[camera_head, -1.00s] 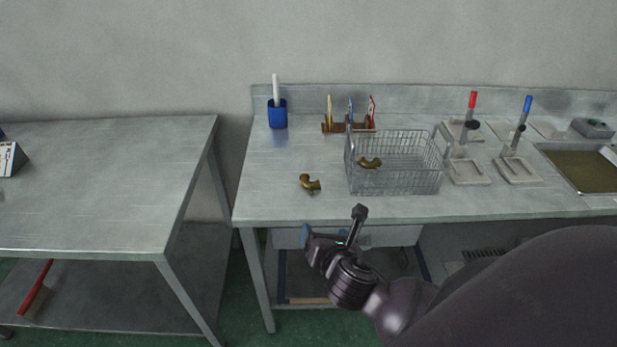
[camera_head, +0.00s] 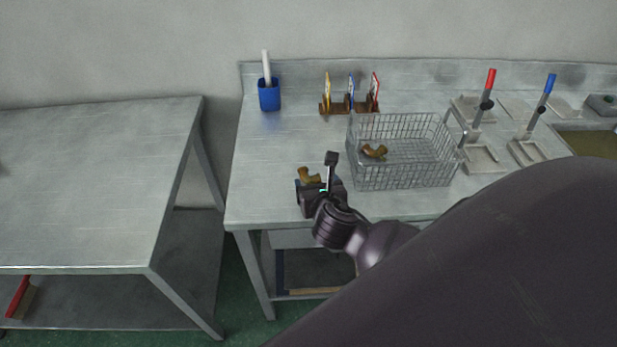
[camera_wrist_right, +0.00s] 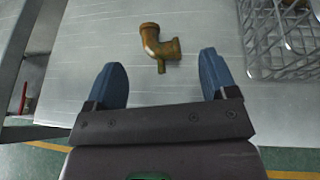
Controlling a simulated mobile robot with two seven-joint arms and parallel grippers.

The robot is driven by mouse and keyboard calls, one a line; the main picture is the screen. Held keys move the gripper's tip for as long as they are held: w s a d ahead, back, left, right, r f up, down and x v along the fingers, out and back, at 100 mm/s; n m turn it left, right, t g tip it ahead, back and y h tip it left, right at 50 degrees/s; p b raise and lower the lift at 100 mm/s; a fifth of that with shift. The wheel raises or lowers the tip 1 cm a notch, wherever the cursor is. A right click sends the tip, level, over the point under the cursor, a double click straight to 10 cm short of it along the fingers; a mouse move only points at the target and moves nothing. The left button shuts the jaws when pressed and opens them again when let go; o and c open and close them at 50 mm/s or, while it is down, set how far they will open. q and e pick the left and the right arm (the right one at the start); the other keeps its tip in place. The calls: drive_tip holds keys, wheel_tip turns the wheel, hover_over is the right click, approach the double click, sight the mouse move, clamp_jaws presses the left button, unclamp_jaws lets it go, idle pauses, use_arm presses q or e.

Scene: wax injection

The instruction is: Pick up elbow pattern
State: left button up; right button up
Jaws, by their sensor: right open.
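A brown-gold elbow pattern (camera_head: 308,174) lies on the metal workbench, left of the wire basket. In the right wrist view the elbow pattern (camera_wrist_right: 159,46) lies just beyond and between the blue fingertips, not touched by them. A second, similar elbow (camera_head: 374,151) lies inside the basket. My right gripper (camera_head: 318,180) is over the front of the bench, close to the loose elbow and partly covering it. In the wrist view my right gripper (camera_wrist_right: 165,80) is open and empty, with its two fingers wide apart. My left gripper is not in view.
The wire basket (camera_head: 404,180) stands right of the elbow, an obstacle close by. Behind are a blue cup (camera_head: 268,95) and a small wooden rack (camera_head: 350,108). Several tools on stands are at right. A second table (camera_head: 90,180) stands left across a gap.

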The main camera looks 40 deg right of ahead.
sight(313, 178)
drive_tip(key=shift+f+b+x, duration=0.15)
drive_tip(key=shift+b+x, duration=0.1)
drive_tip(key=shift+x, duration=1.2)
drive_tip(key=shift+f+b+x, duration=0.1)
drive_tip(key=shift+b+x, duration=0.1)
drive_tip(key=shift+x, duration=1.25)
drive_tip(key=shift+s, duration=0.15)
drive_tip(key=c, duration=0.9)
